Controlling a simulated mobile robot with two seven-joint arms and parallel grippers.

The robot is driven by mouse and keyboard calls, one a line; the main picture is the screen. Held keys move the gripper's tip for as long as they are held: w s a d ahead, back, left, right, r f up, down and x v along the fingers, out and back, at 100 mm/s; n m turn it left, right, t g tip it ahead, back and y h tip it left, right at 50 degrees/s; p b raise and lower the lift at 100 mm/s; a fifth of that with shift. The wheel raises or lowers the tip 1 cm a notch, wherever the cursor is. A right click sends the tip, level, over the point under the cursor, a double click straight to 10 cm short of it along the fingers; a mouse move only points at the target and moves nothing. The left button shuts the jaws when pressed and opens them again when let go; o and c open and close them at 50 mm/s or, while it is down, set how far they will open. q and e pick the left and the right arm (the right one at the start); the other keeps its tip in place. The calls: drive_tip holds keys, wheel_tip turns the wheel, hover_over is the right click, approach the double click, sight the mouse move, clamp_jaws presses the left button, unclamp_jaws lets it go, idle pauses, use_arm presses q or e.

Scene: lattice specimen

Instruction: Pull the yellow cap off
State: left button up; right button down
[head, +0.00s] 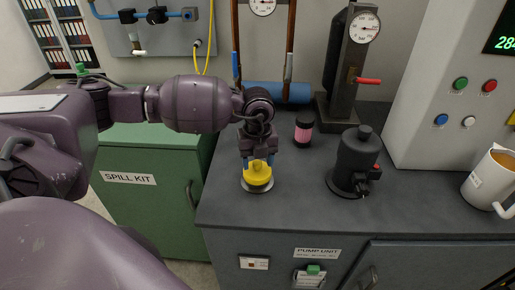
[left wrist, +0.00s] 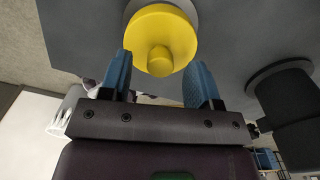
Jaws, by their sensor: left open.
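The yellow cap (head: 257,174) sits on a round metal base near the left front edge of the dark counter. It has a wide disc with a smaller knob on top. My left gripper (head: 258,160) is above it, pointing down, with its blue fingers near the knob. In the left wrist view the yellow cap (left wrist: 160,40) shows ahead, and the blue fingers of my left gripper (left wrist: 162,80) are spread apart with a gap on each side of the knob. Whether a finger touches the cap I cannot tell. My right gripper is not in view.
A black pump-like device (head: 354,160) and a small pink-banded jar (head: 303,130) stand to the right on the counter (head: 290,205). A blue cylinder (head: 277,93) lies behind. A gauge stand (head: 345,75) is at the back. A white mug (head: 488,180) is far right.

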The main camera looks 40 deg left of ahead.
use_arm(q)
drive_tip(key=shift+f, duration=0.7)
drive_tip(key=shift+c, duration=0.2)
drive_tip(key=c, duration=0.9)
